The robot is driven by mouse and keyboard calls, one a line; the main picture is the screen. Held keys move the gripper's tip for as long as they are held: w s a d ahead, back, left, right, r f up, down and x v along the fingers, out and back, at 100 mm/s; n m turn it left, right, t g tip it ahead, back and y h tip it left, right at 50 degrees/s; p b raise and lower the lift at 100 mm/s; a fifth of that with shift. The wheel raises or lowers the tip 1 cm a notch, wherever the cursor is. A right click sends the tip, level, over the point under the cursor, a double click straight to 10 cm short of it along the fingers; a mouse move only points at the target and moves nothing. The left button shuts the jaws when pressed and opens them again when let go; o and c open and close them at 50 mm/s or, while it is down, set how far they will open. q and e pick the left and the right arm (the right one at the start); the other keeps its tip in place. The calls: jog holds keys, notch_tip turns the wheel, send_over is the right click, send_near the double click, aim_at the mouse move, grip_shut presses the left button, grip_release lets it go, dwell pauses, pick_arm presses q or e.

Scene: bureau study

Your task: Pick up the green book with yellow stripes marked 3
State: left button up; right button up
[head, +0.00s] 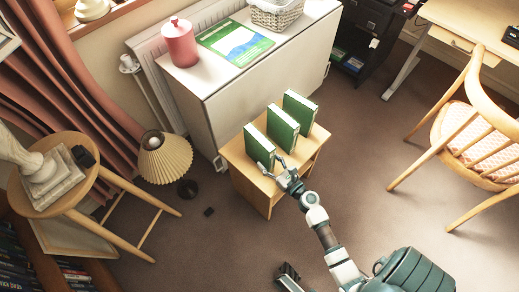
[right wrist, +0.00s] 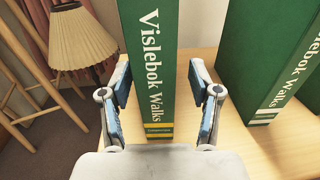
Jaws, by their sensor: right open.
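Three upright green books stand in a row on a small wooden table (head: 246,182): a near one (head: 258,146), a middle one (head: 283,129) and a far one (head: 299,111). My right gripper (head: 277,168) is open at the near book's spine. In the right wrist view, its fingers (right wrist: 160,92) stand on both sides of this book (right wrist: 152,50), with gaps. Its spine reads "Vislebok Walks", with yellow stripes low down. No number is readable. A dark part at the bottom edge may be my left gripper, unclear.
A white cabinet (head: 270,75) stands behind the table with a pink canister (head: 180,43) and a flat green book (head: 235,43) on top. A pleated lamp (head: 164,158) and a wooden stool (head: 68,195) are left. A chair (head: 470,130) is right, beyond open carpet.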

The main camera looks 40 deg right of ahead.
jog(key=w, duration=0.2)
jog(key=shift+w+a+r, duration=0.15)
jog(key=shift+w+a, duration=0.15)
jog(key=shift+a, duration=0.1)
jog(key=shift+d, duration=0.25)
jog(key=shift+d+f, duration=0.2)
jog(key=shift+d, duration=0.1)
jog(key=c, duration=1.1)
jog(key=shift+a+r, duration=0.2)
jog(key=shift+a, duration=0.2)
grip_shut()
jog(key=shift+r, duration=0.1)
